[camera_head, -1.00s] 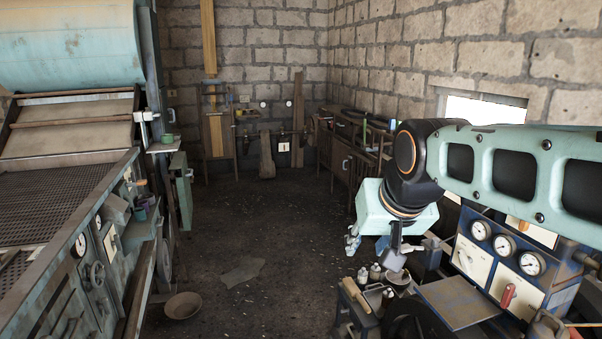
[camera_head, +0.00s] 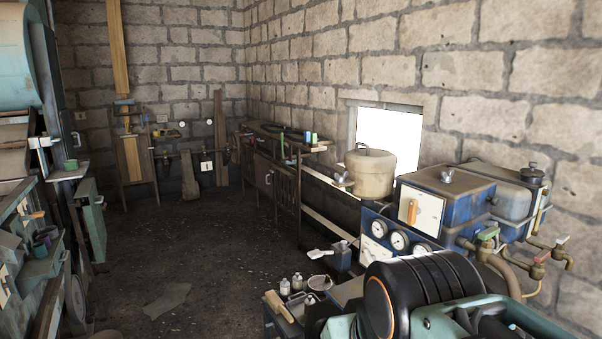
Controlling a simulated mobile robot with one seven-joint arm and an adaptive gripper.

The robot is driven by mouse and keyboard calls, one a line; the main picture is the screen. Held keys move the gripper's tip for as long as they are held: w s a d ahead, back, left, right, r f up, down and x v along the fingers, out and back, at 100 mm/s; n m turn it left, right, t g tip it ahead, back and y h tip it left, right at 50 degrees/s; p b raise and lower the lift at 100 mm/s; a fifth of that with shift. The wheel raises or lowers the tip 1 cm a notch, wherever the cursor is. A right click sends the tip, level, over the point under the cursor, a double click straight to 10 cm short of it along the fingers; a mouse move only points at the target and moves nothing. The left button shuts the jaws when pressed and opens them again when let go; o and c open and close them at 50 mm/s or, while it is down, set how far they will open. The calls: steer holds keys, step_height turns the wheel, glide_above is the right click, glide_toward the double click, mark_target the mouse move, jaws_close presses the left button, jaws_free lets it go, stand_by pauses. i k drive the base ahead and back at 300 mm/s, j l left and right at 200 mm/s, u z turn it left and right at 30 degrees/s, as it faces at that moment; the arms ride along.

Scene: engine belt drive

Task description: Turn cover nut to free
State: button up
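A grey wing-shaped nut (camera_head: 446,176) sits on top of the blue metal box (camera_head: 455,205) at the right, and it looks like the cover nut. It is small here, and its thread cannot be made out. The box has a pale front plate with an orange handle (camera_head: 412,211). My arm's black joint and pale green links fill the lower right, below and in front of the box. My gripper is not in view, so its opening and any contact do not show.
A beige pot (camera_head: 370,172) stands left of the box. Valves with green and red handles (camera_head: 487,234) and pipes stick out at the right. Gauges (camera_head: 399,240) sit below the box. Small bottles (camera_head: 297,283) stand on the low bench. Open floor (camera_head: 215,250) lies to the left.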

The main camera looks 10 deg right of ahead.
mark_target(446, 178)
steer(key=i+j+z, duration=0.1)
steer(key=z, duration=0.3)
steer(key=i+j+z, duration=0.25)
steer(key=z, duration=0.15)
steer(key=i+j+z, duration=0.4)
steer(key=k+l+z, duration=0.2)
steer(key=i+j+u, duration=0.15)
steer(key=i+j, duration=0.1)
